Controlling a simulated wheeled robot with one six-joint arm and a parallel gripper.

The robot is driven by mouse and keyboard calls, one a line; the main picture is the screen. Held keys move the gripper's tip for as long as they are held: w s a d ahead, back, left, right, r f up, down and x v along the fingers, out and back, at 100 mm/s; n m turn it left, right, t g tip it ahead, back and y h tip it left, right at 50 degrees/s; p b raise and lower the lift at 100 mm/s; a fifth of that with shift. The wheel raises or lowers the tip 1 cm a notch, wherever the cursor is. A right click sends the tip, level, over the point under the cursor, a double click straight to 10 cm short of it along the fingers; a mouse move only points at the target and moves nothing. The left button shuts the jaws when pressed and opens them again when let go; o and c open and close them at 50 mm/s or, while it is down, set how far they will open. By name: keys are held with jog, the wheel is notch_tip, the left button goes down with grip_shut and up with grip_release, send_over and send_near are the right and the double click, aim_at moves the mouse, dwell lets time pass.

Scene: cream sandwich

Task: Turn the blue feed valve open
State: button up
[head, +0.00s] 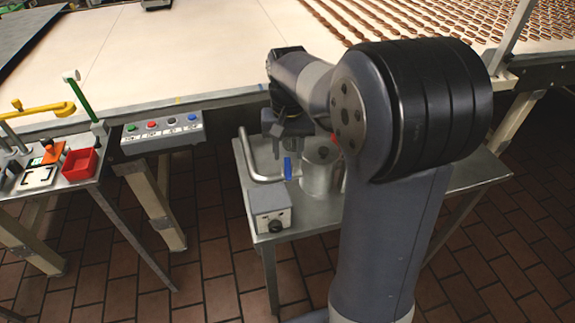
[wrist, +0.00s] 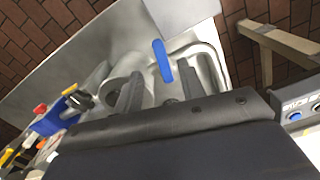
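The blue feed valve handle (head: 287,167) is a small upright blue bar beside a bent grey pipe (head: 249,165) on a metal side table (head: 345,205). In the wrist view the blue handle (wrist: 162,60) lies just beyond the fingertips, roughly in line with the gap between them. My gripper (head: 282,143) is above the handle and close to it in the head view. In the wrist view my gripper (wrist: 159,82) is open, with its two dark fingers apart and nothing between them. The valve body under the handle is mostly hidden.
A grey metal pot (head: 318,178) stands right of the handle, partly behind my arm. A control box (head: 270,208) with a black knob sits in front. A button panel (head: 162,132) hangs left. A red bin (head: 80,165) is on the left table. The conveyor (head: 170,50) spans the back.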

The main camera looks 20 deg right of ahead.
aim_at(288, 174)
notch_tip(288, 174, down, 6)
jog(key=shift+c, duration=0.2)
grip_shut()
dwell(0.4)
